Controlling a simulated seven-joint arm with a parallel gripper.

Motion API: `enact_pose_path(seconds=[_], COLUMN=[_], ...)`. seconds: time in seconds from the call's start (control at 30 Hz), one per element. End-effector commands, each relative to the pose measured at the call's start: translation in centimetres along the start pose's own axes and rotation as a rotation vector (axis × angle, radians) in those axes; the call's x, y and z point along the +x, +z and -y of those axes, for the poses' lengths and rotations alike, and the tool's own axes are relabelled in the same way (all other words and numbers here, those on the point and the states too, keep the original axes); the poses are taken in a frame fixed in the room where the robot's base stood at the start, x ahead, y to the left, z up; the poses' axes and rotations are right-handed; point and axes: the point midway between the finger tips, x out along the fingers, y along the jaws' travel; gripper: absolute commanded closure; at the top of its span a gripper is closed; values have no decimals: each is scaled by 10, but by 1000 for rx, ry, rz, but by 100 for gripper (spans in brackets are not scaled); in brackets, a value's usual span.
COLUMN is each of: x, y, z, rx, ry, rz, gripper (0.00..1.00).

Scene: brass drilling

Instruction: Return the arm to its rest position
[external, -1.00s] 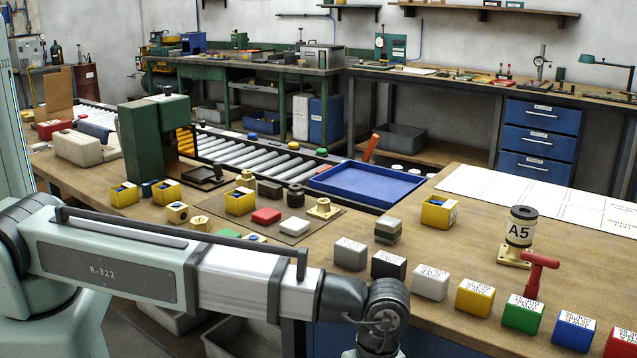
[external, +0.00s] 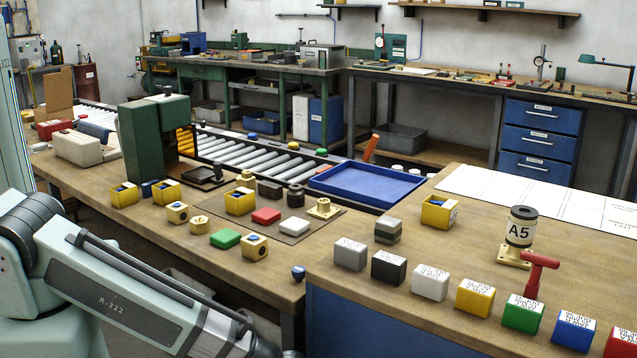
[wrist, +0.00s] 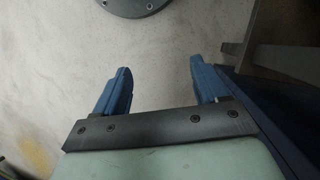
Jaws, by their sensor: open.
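My gripper (wrist: 158,85) shows in the wrist view with its two blue fingers spread apart and nothing between them. Below it is pale bare floor (wrist: 70,60). In the external view my arm slopes down to the lower right, off the front of the workbench (external: 270,285). Its far end and my gripper are cut off by the bottom edge there.
Coloured blocks, such as the green block (external: 523,313), line the right bench. A blue tray (external: 368,184) and a green press (external: 148,140) stand farther back. A dark bench part (wrist: 270,40) is right of my fingers.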

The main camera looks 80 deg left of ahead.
Motion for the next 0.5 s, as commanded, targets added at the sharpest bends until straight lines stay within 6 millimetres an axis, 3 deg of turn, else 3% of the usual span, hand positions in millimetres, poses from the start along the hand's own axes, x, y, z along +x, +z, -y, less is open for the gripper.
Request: enact_pose_path(seconds=[0.2,0.5], x=[55,117], y=[49,112], z=[-4,-17], rx=[-162,-372], ry=[34,68], rz=[58,134], gripper=[27,27])
